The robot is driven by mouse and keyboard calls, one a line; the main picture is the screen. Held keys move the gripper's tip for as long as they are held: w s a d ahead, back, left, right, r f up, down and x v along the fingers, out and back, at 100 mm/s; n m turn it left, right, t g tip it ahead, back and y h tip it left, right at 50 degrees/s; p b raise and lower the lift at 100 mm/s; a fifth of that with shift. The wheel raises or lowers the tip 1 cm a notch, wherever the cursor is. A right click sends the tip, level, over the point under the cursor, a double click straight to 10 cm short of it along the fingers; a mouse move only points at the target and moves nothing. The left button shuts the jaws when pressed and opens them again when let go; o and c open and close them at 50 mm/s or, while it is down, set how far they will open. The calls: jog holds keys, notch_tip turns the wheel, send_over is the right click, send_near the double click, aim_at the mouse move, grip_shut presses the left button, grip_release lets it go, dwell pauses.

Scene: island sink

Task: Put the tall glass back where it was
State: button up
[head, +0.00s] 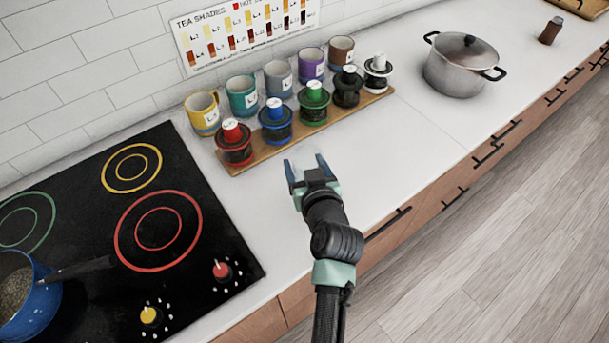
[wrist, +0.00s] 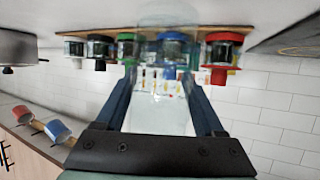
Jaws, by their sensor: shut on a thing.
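The tall glass (wrist: 163,112) is clear and shows in the wrist view between the two fingers of my gripper (wrist: 162,95), with the tea display visible through it. My gripper (head: 305,168) is shut on the glass. In the head view the gripper is over the white counter (head: 385,150), in front of the wooden tea board. The glass cannot be made out clearly there, and I cannot tell whether its base touches the counter.
Several tea jars and coloured mugs (head: 243,95) stand with the wooden board (head: 275,148) against the wall. A black cooktop (head: 105,262) with a blue pan (head: 38,305) is at left. A steel pot (head: 460,68) stands at right. The counter between board and pot is clear.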

jog(key=shift+f, duration=2)
jog(key=shift+f, duration=0.15)
jog(key=o, duration=1.6)
jog(key=shift+b, duration=0.3)
jog(key=shift+c, duration=0.2)
